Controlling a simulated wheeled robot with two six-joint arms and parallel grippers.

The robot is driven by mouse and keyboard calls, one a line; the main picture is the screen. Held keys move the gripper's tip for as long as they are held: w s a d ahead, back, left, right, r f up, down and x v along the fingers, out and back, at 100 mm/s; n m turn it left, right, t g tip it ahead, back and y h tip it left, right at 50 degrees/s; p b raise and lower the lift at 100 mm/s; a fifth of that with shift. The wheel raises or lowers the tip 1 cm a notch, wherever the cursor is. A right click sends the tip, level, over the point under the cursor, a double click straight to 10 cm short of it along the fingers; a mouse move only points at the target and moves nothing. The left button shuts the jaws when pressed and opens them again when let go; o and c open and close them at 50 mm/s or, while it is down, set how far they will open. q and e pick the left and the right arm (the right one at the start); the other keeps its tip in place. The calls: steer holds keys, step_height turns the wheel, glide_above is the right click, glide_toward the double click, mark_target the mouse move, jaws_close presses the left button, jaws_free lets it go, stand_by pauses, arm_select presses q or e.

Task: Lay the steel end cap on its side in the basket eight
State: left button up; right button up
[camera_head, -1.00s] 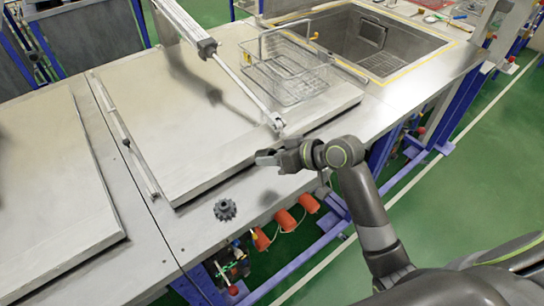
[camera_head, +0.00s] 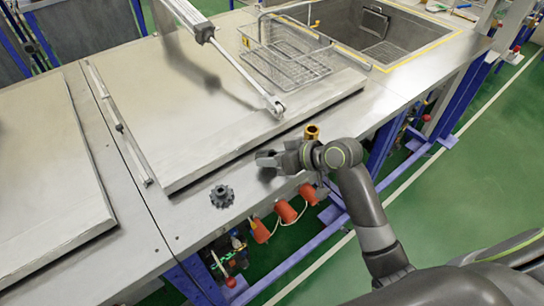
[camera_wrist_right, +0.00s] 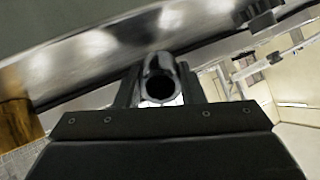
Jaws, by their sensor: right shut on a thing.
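My right gripper (camera_head: 266,161) is above the front strip of the steel counter, to the right of a dark gear. It is shut on a shiny hollow steel piece, the end cap (camera_wrist_right: 160,82), whose round dark opening faces the right wrist camera. In the head view the cap is too small to make out between the fingers. A wire basket (camera_head: 290,62) with a raised handle stands farther back on the lid panel, beside the sink. I cannot read a number on it. My left gripper is not in view.
The toothed dark gear (camera_head: 222,196) lies on the front strip. A brass-coloured ring-like part (camera_head: 312,131) stands just behind my right wrist. A pneumatic rod (camera_head: 245,68) slants over the lid panel (camera_head: 185,120), left of the basket. The sink (camera_head: 390,35) is at the back right.

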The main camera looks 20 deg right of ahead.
steer(key=o, duration=1.3)
steer(key=shift+b+v, duration=0.4)
steer(key=shift+v, duration=8.35)
